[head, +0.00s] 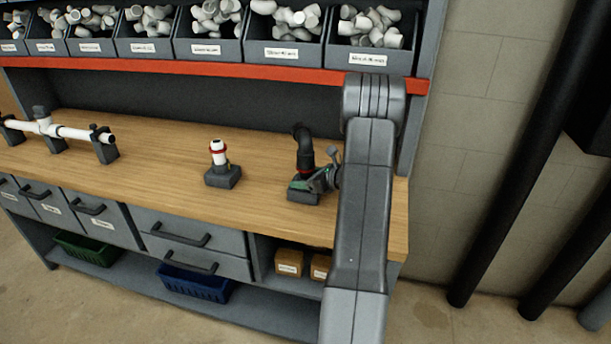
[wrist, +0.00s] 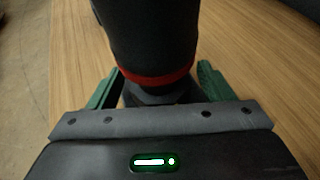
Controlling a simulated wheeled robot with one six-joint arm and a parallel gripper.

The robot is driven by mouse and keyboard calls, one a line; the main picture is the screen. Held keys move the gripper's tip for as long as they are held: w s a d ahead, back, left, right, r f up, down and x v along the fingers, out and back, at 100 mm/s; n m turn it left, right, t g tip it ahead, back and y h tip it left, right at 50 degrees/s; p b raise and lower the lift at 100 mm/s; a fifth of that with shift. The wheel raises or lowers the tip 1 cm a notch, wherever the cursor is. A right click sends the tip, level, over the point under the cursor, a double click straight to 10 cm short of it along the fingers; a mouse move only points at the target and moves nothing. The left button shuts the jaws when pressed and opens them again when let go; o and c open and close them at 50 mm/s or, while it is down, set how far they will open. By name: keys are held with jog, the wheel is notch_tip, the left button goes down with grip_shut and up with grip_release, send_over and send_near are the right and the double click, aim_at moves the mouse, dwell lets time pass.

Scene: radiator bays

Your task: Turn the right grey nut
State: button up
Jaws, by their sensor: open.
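On the right of the bench, a black elbow pipe (head: 304,148) stands upright in a dark base block (head: 303,198). It also fills the top middle of the wrist view (wrist: 147,35), with a red ring (wrist: 158,81) around it. Just below the ring is a dark grey nut (wrist: 150,98), partly hidden by my gripper body. My gripper (head: 303,184) is low at this fitting. In the wrist view its green fingers (wrist: 160,72) are open, one on each side of the pipe and nut. A gap shows beside the pipe; contact with the nut cannot be told.
A white pipe stub (head: 217,150) with a red ring stands in another block to the left. A white pipe run (head: 75,132) lies on supports at far left. Bins of white fittings (head: 290,52) sit above a red shelf edge (head: 220,71). The wooden bench (head: 150,155) is clear between fittings.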

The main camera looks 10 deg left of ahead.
jog(key=shift+w+a+f, duration=0.1)
jog(key=shift+a, duration=0.15)
jog(key=c, duration=1)
